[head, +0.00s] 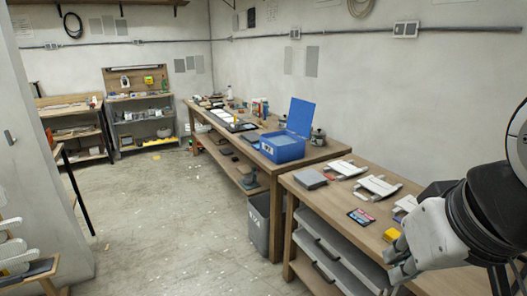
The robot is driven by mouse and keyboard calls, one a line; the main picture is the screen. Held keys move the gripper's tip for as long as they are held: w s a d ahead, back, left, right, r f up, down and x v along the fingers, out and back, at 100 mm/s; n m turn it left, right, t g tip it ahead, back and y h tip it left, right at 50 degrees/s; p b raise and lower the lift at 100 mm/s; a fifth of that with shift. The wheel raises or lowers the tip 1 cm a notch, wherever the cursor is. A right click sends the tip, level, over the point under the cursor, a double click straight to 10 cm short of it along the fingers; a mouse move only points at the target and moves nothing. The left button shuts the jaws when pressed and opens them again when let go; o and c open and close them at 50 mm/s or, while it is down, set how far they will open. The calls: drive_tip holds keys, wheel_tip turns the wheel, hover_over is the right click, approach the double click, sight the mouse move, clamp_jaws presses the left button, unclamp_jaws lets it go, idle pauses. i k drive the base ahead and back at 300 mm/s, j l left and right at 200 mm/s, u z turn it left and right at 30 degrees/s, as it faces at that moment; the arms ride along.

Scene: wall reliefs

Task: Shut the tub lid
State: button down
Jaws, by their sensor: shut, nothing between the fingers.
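A blue tub (282,148) stands on the far wooden workbench, near that bench's right end. Its blue lid (301,116) is raised, standing nearly upright at the tub's back right side. Pale blue contents or an inner surface show inside the tub. My gripper (397,268) is at the lower right, shut and empty, over the front of the nearer bench. It is well apart from the tub and lid.
The nearer bench (335,208) holds a grey box (311,179), pale trays and a yellow block (391,235). A grey bin (258,223) stands on the floor by the far bench. A dark pot (318,138) sits right of the tub. The floor (150,215) at left is mostly clear.

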sight(301, 114)
drive_tip(key=i+j+z, duration=0.1)
drive_tip(key=i+j, duration=0.2)
drive_tip(key=i, duration=0.15)
drive_tip(key=i+j+z, duration=0.15)
drive_tip(key=i+j, duration=0.2)
drive_tip(key=i, duration=0.15)
drive_tip(key=i+j+z, duration=0.1)
drive_tip(key=i+j, duration=0.3)
drive_tip(key=i+j+z, duration=0.15)
drive_tip(key=i+j, duration=0.25)
drive_tip(key=i+j+z, duration=0.1)
drive_tip(key=i+j, duration=0.35)
drive_tip(key=i+j+z, duration=0.15)
drive_tip(key=i+j, duration=0.25)
drive_tip(key=j, duration=0.15)
drive_tip(key=i+j+z, duration=0.1)
drive_tip(key=i+j, duration=0.25)
drive_tip(key=j, duration=0.2)
drive_tip(key=i+j+z, duration=0.1)
drive_tip(key=i+j, duration=0.25)
drive_tip(key=j, duration=0.25)
